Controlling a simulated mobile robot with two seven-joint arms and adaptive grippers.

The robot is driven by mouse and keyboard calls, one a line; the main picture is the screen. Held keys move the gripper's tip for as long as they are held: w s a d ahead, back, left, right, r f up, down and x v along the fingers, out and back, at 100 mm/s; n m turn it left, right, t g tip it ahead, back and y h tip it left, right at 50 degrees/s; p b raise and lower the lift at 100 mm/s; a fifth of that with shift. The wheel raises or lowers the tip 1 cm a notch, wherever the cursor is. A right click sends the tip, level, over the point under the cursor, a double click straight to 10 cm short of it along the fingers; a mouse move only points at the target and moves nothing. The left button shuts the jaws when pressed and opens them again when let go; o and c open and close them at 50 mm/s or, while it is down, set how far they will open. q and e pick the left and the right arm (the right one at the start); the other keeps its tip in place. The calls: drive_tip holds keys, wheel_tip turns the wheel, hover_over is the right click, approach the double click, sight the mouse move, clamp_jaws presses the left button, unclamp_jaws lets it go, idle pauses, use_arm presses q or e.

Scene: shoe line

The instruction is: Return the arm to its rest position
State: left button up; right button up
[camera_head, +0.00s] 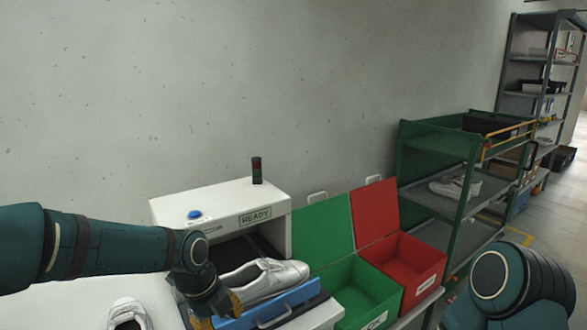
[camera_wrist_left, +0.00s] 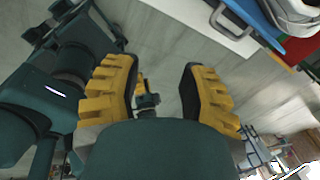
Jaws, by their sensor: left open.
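My left arm comes in from the left in the head view, bent, with its gripper (camera_head: 217,303) low in front of the white machine. In the left wrist view the left gripper (camera_wrist_left: 165,95) is open, its two yellow-padded fingers wide apart with nothing between them. A white shoe (camera_head: 268,279) sits at the machine's opening, by the blue tray (camera_head: 268,308), just right of the gripper. My right arm (camera_head: 515,285) shows only in part at the lower right. Its gripper is outside the head view, and I cannot clearly identify it in the wrist view.
The white machine (camera_head: 222,200) reads READY. A green box (camera_head: 362,290) and a red box (camera_head: 412,265) stand open to its right. Another white shoe (camera_head: 128,314) is at the lower left. A green shelf cart (camera_head: 455,170) stands farther right. Grey floor lies below the left gripper.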

use_arm(q)
drive_tip(key=s+d+f+n, duration=0.1)
drive_tip(key=s+f+n, duration=0.3)
drive_tip(key=f+n, duration=0.5)
drive_tip(key=s+d+f+n, duration=0.1)
drive_tip(key=s+f+n, duration=0.4)
drive_tip(key=f+n, duration=0.4)
drive_tip(key=s+d+f+n+h, duration=0.1)
drive_tip(key=s+d+f+n, duration=0.1)
drive_tip(key=s+f+n, duration=0.3)
wheel_tip(320, 180, down, 5)
drive_tip(key=n, duration=0.4)
use_arm(e)
drive_tip(key=shift+w+a, duration=0.15)
drive_tip(key=shift+w, duration=0.15)
